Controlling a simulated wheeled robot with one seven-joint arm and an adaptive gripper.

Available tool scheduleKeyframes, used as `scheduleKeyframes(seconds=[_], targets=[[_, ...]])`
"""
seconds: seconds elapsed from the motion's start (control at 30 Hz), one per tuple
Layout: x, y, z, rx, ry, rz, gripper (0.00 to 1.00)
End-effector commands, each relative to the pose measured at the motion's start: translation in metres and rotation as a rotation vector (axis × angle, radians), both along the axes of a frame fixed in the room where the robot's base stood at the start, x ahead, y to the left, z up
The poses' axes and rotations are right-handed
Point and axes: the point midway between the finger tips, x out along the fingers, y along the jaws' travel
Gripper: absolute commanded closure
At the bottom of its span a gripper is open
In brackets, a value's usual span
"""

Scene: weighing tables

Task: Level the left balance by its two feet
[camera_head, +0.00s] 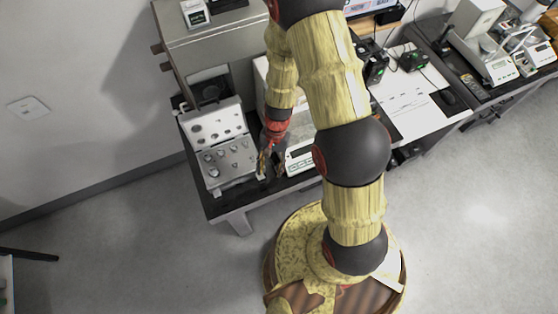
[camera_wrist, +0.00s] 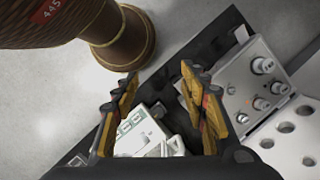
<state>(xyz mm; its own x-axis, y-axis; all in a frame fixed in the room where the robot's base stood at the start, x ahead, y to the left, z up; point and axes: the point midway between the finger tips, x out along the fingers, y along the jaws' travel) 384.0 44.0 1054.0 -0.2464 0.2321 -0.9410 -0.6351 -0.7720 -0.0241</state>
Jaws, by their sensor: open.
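The left balance (camera_head: 301,161) is a white instrument with a greenish display on the dark weighing table. My arm hides much of it in the head view. In the wrist view, its front panel (camera_wrist: 137,131) with display and keys shows between and below my fingers, partly covered by the left finger. I cannot make out its two feet or its level bubble. My gripper (camera_head: 270,164) is open and empty, pointing down at the table's front edge, just left of the balance. In the wrist view, both fingers of my gripper (camera_wrist: 160,84) are spread apart with nothing between them.
A grey case (camera_head: 224,147) with several metal knobs or weights stands left of my gripper, close by; it also shows in the wrist view (camera_wrist: 255,88). Papers (camera_head: 408,103) lie to the right. Other balances (camera_head: 498,66) stand on the far right table.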

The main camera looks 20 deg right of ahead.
Motion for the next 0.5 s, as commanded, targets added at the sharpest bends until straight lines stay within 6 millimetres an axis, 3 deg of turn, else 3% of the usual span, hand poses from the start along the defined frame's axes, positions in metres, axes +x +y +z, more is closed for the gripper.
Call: scheduleKeyframes(seconds=[0.27,0.37,0.5], targets=[[0.002,-0.014,-0.073,-0.117,0.03,-0.285,0.57],[0.019,-0.028,-0.103,-0.189,-0.013,-0.422,0.57],[0.062,-0.051,-0.107,-0.268,-0.12,-0.588,0.57]])
